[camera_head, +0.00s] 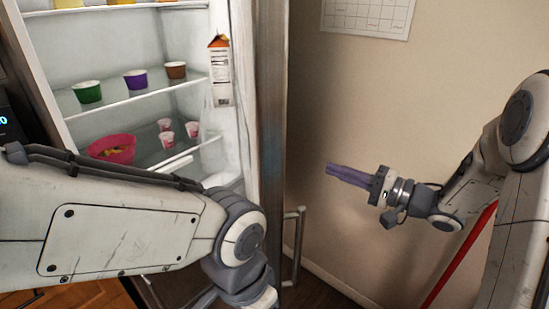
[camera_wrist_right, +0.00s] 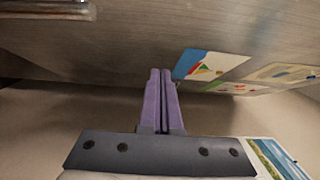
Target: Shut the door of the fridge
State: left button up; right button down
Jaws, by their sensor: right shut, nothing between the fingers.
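The fridge (camera_head: 105,47) stands open at the left of the head view, its lit shelves showing. Its door (camera_head: 271,120) is swung out and seen nearly edge-on, with a handle (camera_head: 297,245) low on its outer side. My right gripper (camera_head: 332,170) is to the right of the door, on its outer side, with its purple fingers pointing left toward it. In the right wrist view the fingers (camera_wrist_right: 160,75) are shut and empty, near the door's grey outer face (camera_wrist_right: 130,42). Contact cannot be told. My left arm crosses in front of the fridge; its gripper is out of view.
Fridge shelves hold several cups, a pink bowl (camera_head: 112,149) and a carton (camera_head: 219,75) near the door. Colourful cards (camera_wrist_right: 208,66) are on the door's outer face. A beige wall (camera_head: 390,100) with a calendar (camera_head: 367,16) stands behind my right gripper.

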jog(key=s+a+p+x, duration=0.1)
jog(key=s+x, duration=0.1)
jog(key=x, duration=0.9)
jog(key=shift+a, duration=0.55)
jog(key=shift+s, duration=0.1)
